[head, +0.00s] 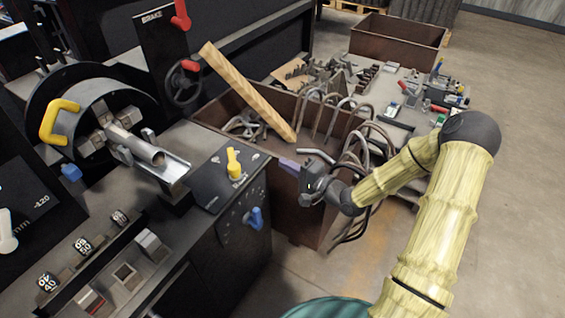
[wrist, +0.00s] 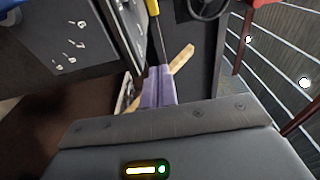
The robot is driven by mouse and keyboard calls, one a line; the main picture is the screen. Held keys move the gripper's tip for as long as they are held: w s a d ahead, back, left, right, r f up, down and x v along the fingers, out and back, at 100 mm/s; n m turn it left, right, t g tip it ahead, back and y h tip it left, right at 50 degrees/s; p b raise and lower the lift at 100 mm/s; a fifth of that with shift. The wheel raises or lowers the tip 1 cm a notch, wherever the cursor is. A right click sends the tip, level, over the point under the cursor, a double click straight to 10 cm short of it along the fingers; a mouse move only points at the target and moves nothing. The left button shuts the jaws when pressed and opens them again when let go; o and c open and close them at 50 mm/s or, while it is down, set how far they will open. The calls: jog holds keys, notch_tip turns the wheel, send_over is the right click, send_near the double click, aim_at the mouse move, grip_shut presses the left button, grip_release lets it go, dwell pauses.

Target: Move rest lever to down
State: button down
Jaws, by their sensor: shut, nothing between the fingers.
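No label for the rest lever can be read. A yellow lever (head: 234,163) stands upright on the dark panel on top of the machine's near corner.
A rusty bin (head: 325,205) with bent tubes stands behind and below my gripper. A wooden plank (head: 248,92) leans in it. A red brake lever (head: 181,15) and handwheel (head: 183,83) are at the back. A metal trough (head: 160,168) lies left of the yellow lever.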

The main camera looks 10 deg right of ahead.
jog(key=s+d+f+n+g+h, duration=0.3)
jog(key=s+d+n+g+h, duration=0.3)
jog(key=h, duration=0.4)
jog(key=s+r+n+g+h, duration=0.1)
jog(key=s+r+g, duration=0.1)
jog(key=s, duration=0.5)
jog(key=s+d+r+n+g+h, duration=0.1)
jog(key=s+r+g+h, duration=0.1)
jog(key=s+r, duration=0.3)
jog(key=s, duration=0.3)
jog(key=shift+d+r+n, duration=0.25)
jog(key=shift+n, duration=0.15)
